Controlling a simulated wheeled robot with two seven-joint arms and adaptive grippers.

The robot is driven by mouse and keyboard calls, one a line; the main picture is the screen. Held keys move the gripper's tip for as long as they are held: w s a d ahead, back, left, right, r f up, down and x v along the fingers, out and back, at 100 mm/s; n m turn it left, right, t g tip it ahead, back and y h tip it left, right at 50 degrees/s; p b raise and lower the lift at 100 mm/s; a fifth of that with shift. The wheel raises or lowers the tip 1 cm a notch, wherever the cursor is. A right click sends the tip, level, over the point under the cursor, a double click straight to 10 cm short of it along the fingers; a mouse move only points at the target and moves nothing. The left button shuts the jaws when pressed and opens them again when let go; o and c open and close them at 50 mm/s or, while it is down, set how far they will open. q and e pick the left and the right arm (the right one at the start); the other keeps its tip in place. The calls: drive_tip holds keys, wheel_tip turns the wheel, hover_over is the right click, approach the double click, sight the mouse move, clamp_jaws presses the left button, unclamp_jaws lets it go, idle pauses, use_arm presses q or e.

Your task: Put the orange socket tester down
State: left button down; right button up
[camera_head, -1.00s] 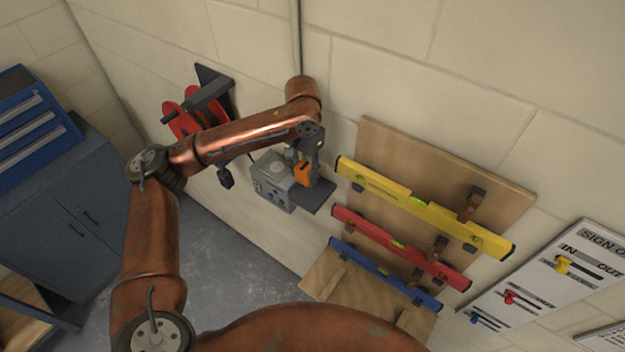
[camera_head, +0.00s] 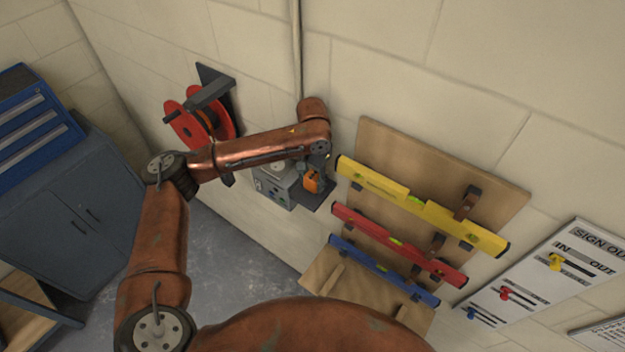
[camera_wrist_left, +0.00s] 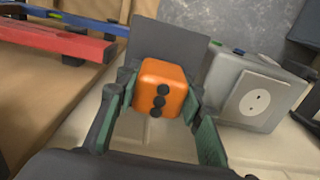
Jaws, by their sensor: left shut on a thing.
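The orange socket tester (camera_head: 312,182) is a small orange block. In the left wrist view its face with three dark dots (camera_wrist_left: 160,92) points toward the camera. My left gripper (camera_wrist_left: 155,100) is shut on it, with a greenish finger on each side. In the head view my left gripper (camera_head: 314,172) is partly hidden under my arm. The tester is over or at a dark grey shelf plate (camera_head: 320,197) beside the grey socket box; in the wrist view the plate (camera_wrist_left: 168,45) is just beyond it. I cannot tell whether they touch. My right gripper is not in view.
The grey socket box (camera_head: 272,188) is on the wall, close left of the tester. A wooden board with yellow (camera_head: 420,208), red (camera_head: 400,246) and blue (camera_head: 383,270) levels hangs to the right. A red cable reel (camera_head: 200,118) is on the left.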

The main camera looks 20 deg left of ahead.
sight(312, 175)
use_arm(q)
drive_tip(key=shift+a+f+p, duration=0.1)
drive_tip(key=shift+f+p, duration=0.25)
drive_tip(key=shift+f, duration=0.05)
drive_tip(key=c, duration=1.3)
unclamp_jaws()
drive_tip(key=shift+r+b, duration=0.35)
drive_tip(key=shift+b, duration=0.2)
wheel_tip(312, 175, up, 12)
drive_tip(key=shift+r+b, duration=0.25)
drive_tip(key=shift+b, duration=0.65)
